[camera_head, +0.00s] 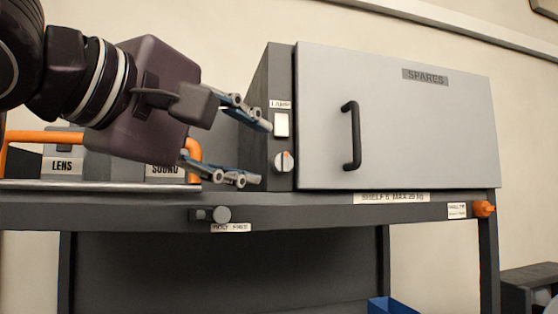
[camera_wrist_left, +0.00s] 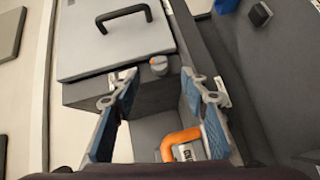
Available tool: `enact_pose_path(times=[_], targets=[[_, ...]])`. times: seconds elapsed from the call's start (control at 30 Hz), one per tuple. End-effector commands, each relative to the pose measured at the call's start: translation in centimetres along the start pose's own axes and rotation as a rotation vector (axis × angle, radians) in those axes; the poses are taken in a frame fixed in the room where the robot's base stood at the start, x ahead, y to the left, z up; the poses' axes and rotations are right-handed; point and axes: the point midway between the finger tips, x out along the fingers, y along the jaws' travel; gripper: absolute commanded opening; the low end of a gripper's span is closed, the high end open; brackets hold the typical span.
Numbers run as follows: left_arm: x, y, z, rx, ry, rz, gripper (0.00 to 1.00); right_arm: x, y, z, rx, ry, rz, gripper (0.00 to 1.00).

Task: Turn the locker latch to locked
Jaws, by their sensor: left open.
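The locker is a grey box with a closed light-grey door (camera_head: 420,125) marked SPARES, standing on the shelf. The latch also shows in the wrist view (camera_wrist_left: 158,64), beyond the fingertips. My left gripper (camera_head: 257,152) is open, just left of the latch, one finger above its height and one below. Nothing is between the fingers. In the wrist view the left gripper (camera_wrist_left: 158,87) also shows open. My right gripper is in neither view.
A white switch (camera_head: 281,125) sits just above the latch. A black door handle (camera_head: 351,135) sticks out to its right. Cases marked LENS (camera_head: 62,166) and SOUND with orange handles stand left on the shelf. A knob (camera_head: 221,214) projects from the shelf's front edge (camera_head: 300,208).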

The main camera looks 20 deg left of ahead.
Motion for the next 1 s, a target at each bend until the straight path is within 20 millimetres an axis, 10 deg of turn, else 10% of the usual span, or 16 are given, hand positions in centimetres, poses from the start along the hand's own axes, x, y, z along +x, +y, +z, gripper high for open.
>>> enact_pose_path(times=[0.5, 1.0], targets=[[6.6, 0.2, -0.5, 0.001, 0.012, -0.003, 0.41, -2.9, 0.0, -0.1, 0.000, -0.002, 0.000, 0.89], [7.5, 0.0, -0.4, 0.000, 0.011, 0.000, 0.29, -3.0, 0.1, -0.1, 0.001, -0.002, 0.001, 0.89]])
